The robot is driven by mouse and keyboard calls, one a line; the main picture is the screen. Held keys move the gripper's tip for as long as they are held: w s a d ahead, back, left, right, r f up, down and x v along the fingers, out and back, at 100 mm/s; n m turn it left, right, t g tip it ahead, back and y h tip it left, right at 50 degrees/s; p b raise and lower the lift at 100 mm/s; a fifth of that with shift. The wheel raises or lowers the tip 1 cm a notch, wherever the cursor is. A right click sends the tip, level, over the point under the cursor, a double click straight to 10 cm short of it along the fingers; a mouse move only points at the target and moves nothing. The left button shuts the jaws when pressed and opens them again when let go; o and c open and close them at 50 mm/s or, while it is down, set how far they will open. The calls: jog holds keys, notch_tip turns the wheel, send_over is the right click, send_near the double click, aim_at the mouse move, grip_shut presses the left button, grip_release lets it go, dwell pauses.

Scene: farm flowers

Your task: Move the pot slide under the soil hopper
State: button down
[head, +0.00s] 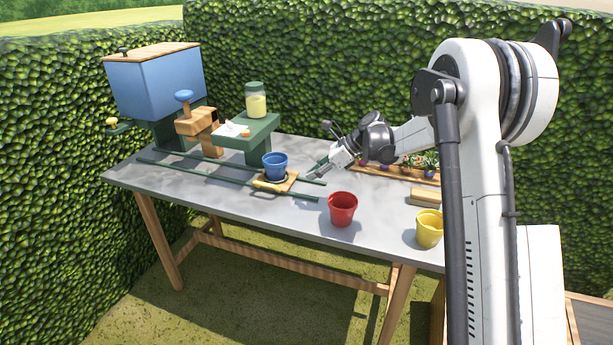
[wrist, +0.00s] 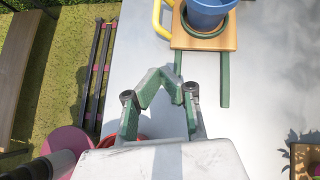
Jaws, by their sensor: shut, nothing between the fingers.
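The pot slide is a small wooden board (head: 291,183) with a yellow handle (head: 266,186) on its near side; it sits at the right end of two green rails (head: 222,179). A blue pot (head: 275,164) stands upright on it. The soil hopper (head: 157,84), a blue box with a wooden lid, stands at the rails' far left end. My gripper (head: 314,173) is shut and empty, above the table to the right of the slide and apart from it. In the wrist view the fingers (wrist: 160,76) point toward the slide (wrist: 222,42) and its yellow handle (wrist: 158,17).
A red pot (head: 342,209) stands on the table near my gripper, and a yellow pot (head: 429,229) is further right. A green stand (head: 250,130) with a jar (head: 256,100) and a wooden press with a blue knob (head: 184,97) are beside the rails. Hedges enclose the table (head: 230,202).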

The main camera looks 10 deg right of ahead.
aim_at(277, 188)
jog(key=x, duration=0.8)
jog(key=shift+f+b, duration=0.1)
jog(key=shift+b, duration=0.2)
jog(key=shift+w+a, duration=0.15)
jog(key=shift+a, duration=0.45)
jog(key=shift+w+a, duration=0.15)
jog(key=shift+a, duration=0.4)
jog(key=shift+w+a+r, duration=0.2)
jog(key=shift+w+a, duration=0.05)
jog(key=shift+a, duration=0.45)
